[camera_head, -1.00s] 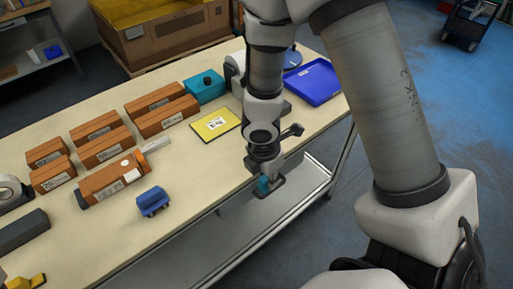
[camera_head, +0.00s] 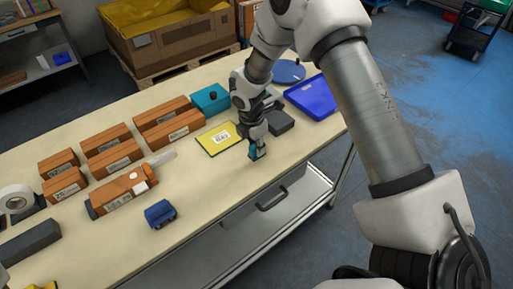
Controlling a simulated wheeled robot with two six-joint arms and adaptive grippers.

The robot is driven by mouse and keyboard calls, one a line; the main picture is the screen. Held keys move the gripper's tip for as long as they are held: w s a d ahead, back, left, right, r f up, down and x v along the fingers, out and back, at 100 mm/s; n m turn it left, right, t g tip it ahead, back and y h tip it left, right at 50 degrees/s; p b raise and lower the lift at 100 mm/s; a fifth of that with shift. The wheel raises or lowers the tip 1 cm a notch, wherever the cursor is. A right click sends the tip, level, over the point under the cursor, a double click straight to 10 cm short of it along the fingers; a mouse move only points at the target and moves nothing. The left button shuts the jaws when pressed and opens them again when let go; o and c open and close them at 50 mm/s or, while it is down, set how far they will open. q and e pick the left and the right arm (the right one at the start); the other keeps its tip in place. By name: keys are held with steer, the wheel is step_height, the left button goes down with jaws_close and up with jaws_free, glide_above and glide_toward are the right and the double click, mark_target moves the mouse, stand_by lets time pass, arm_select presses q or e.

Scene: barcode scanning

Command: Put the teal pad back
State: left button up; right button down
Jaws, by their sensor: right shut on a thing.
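My right gripper (camera_head: 256,147) points down over the front part of the table, just right of the yellow card. It is shut on a small teal thing, the teal pad (camera_head: 259,153), mostly covered by the fingers. The pad is at or just above the table top; I cannot tell if it touches. A teal box (camera_head: 208,100) with a black knob stands behind the yellow card (camera_head: 219,138), to the left of my right arm. My left gripper is out of view.
Several orange boxes (camera_head: 115,153) stand on the left of the table (camera_head: 208,190). A blue toy-like block (camera_head: 160,213) sits near the front edge. A blue tray (camera_head: 313,97) and a dark grey block (camera_head: 281,122) lie to the right. The table is bare around the gripper's front side.

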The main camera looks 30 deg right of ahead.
mark_target(252, 147)
step_height(252, 147, down, 3)
steer(key=shift+s+r+p, duration=0.1)
steer(key=shift+r+p, duration=0.05)
steer(key=shift+p, duration=0.35)
steer(key=shift+f, duration=0.45)
steer(key=c, duration=1)
jaws_free()
steer(key=r+b, duration=0.1)
steer(key=r, duration=0.3)
steer(key=a+r+b, duration=0.1)
steer(key=r, duration=0.2)
steer(key=r+b, duration=0.1)
steer(key=r, duration=0.3)
steer(key=shift+a+r, duration=0.3)
steer(key=shift+r, duration=0.35)
